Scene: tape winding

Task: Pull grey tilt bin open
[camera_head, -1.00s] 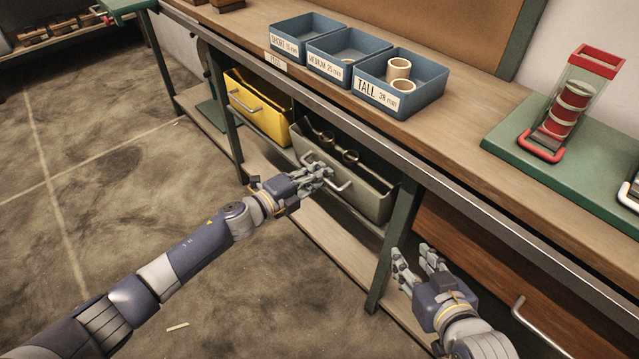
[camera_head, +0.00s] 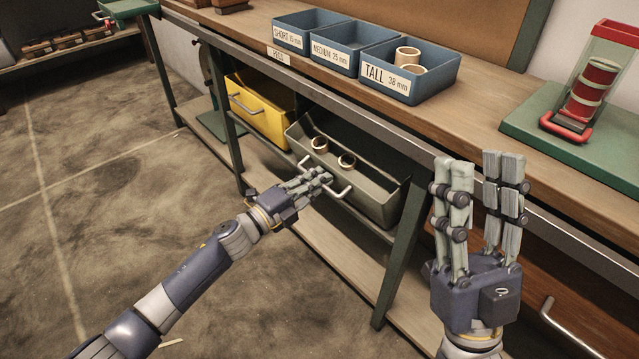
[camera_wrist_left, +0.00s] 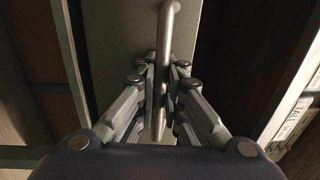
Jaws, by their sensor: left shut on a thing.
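The grey tilt bin (camera_head: 378,200) hangs under the workbench, tilted outward with its top open. Two tan rings (camera_head: 333,152) lie inside it. My left gripper (camera_head: 318,180) is at the bin's front, shut on its metal handle (camera_head: 343,192). In the left wrist view the handle (camera_wrist_left: 168,40) runs between the two fingers (camera_wrist_left: 162,85), with the grey front panel behind it. My right gripper (camera_head: 478,165) is raised in front of the bench at the right, fingers pointing up and spread apart, empty.
A yellow bin (camera_head: 262,112) with a handle sits left of the grey bin. Blue trays (camera_head: 408,93) stand on the bench top. A green bench leg (camera_head: 400,255) is right of the grey bin. A red-framed holder (camera_head: 598,85) stands at the right.

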